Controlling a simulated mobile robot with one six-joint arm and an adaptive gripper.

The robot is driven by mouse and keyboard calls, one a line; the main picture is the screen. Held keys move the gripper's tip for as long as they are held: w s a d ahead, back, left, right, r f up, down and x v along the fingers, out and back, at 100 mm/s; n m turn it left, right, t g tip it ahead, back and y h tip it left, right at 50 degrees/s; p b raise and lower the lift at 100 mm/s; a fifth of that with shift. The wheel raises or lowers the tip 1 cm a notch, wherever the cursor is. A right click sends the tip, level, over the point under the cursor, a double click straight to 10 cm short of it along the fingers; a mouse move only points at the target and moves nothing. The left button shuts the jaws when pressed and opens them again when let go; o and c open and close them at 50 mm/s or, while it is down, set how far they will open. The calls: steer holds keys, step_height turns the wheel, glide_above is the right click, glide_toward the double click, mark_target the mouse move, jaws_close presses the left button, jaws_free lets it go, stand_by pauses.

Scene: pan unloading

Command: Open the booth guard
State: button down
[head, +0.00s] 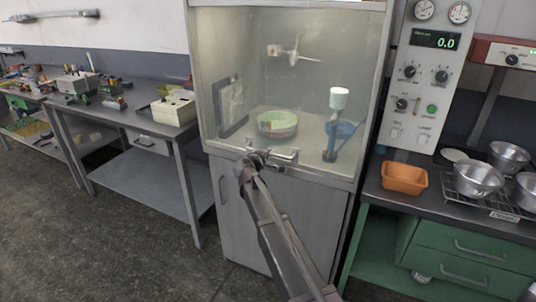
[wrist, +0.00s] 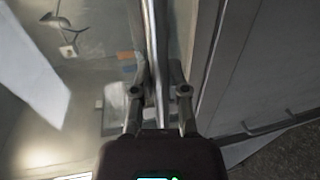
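The booth guard (head: 225,132) is a clear pane with a metal frame on the front of the booth. It is down, with its lower edge at the top of the cabinet. A metal handle bar (head: 286,155) runs along its lower edge. My gripper (head: 256,158) is at the left part of this handle. In the wrist view, the handle bar (wrist: 155,40) runs upright between the two fingers of my gripper (wrist: 160,80). The fingers are apart, one each side of the bar, with a visible gap. Whether a finger touches the bar is unclear.
A control panel (head: 422,75) stands right of the booth. An orange tray (head: 403,178) and metal pans (head: 472,177) sit on the right bench.

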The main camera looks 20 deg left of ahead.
steer(key=shift+r, duration=0.2)
steer(key=p, duration=4.5)
glide_toward(274, 31)
steer(key=x, duration=0.5)
steer(key=shift+w+r, duration=0.2)
steer(key=shift+w, duration=0.05)
steer(key=c, duration=0.6)
jaws_free()
steer(key=shift+c, duration=0.2)
steer(key=shift+f+b, duration=0.2)
steer(key=shift+b, duration=0.15)
